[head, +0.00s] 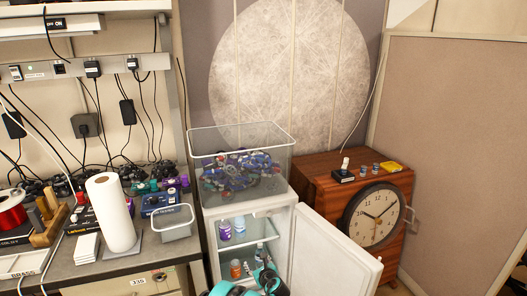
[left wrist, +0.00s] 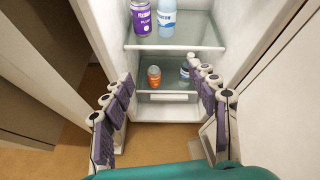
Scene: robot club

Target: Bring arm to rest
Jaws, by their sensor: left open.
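My left gripper (head: 264,270) shows at the bottom middle of the head view, teal and dark, in front of the open small white fridge (head: 306,250). In the left wrist view my left gripper (left wrist: 160,97) is open, with its purple-padded fingers wide apart and nothing between them but the view into the fridge. The fingers are at the fridge opening; I cannot tell how far in they reach. My right gripper is in neither view.
The fridge door (head: 338,262) stands open to the right. Inside are a purple can (left wrist: 141,18), a pale blue bottle (left wrist: 167,18), an orange bottle (left wrist: 154,76) and a blue-grey bottle (left wrist: 186,70). A clear bin (head: 240,140) sits on top. A wooden cabinet (head: 318,205) stands right.

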